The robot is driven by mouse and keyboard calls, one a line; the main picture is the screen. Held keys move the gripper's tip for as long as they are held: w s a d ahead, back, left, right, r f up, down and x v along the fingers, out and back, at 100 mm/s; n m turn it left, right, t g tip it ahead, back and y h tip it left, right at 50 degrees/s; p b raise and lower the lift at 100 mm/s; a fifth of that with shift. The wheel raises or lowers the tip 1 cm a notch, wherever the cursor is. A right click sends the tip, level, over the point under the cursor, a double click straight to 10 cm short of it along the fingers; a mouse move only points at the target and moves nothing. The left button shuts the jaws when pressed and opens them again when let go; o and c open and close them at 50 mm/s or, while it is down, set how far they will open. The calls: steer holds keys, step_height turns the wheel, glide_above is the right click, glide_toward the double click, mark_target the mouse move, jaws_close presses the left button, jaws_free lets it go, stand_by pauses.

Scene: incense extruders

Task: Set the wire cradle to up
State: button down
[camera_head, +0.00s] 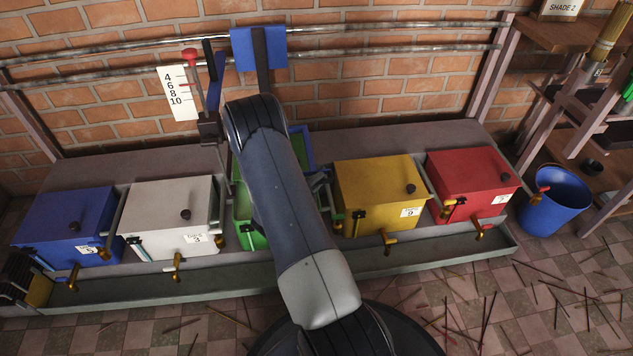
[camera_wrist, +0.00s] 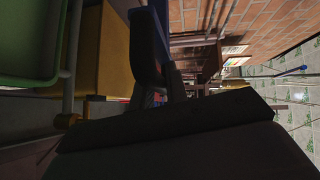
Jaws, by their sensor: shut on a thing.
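My gripper shows in the wrist view as dark shapes (camera_wrist: 172,85). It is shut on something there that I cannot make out. In the head view my arm hides it over the green extruder (camera_head: 243,205), between the white extruder (camera_head: 165,210) and the yellow extruder (camera_head: 372,190). The green box also shows in the wrist view (camera_wrist: 30,45) at the upper left, beside a grey bar (camera_wrist: 73,50). I cannot tell which part is the wire cradle, or whether it is up or down. A blue frame (camera_head: 302,148) shows behind my arm.
A blue extruder (camera_head: 62,217) stands at the left, a red one (camera_head: 478,178) at the right. Brass taps overhang a grey trough (camera_head: 440,258). A scale card (camera_head: 177,93) hangs by a red-topped rod (camera_head: 190,60). A blue bucket (camera_head: 556,200) stands right. Sticks litter the floor.

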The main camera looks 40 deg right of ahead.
step_height(320, 180, up, 11)
steer(key=p, duration=0.8)
steer(key=shift+r, duration=0.2)
steer(key=c, duration=1.4)
jaws_free()
steer(key=p+v, duration=0.2)
steer(key=v, duration=0.9)
steer(key=shift+d, duration=0.15)
